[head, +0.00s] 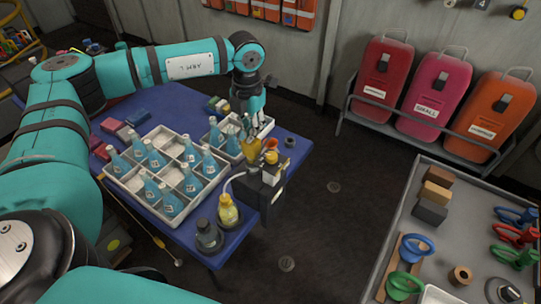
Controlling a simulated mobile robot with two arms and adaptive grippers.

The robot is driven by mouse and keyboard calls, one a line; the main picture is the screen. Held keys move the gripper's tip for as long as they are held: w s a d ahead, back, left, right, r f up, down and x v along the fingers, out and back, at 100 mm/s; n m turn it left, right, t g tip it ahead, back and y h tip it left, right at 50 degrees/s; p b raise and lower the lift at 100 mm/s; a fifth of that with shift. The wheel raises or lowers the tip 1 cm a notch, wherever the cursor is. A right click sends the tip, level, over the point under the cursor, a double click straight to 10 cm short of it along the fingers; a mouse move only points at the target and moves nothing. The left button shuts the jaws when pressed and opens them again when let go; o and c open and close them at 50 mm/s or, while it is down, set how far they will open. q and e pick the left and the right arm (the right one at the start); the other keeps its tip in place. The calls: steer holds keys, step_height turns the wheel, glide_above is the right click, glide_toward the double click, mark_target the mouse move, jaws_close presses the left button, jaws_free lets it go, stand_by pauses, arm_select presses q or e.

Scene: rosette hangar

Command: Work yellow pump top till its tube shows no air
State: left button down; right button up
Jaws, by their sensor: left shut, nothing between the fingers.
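A bottle with yellow contents and a yellow top (228,212) stands at the near right corner of the blue table. A pale tube arches from its top toward a black box (260,188); whether the tube holds air is too small to tell. A second yellow piece (252,148) sits behind the box, close below my left gripper. My left gripper (254,124) points down, shut and empty, at the table's far right; I cannot tell whether it touches that piece. My right gripper is out of view.
A dark bottle (208,236) stands beside the yellow one. A grey bench (440,222) with blocks and coloured ring tools is at right. Dark floor between is mostly clear.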

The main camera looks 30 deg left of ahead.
arm_select(q)
step_height(320, 180, up, 7)
steer(key=p, duration=0.4)
steer(key=shift+r, duration=0.2)
stand_by(1.1)
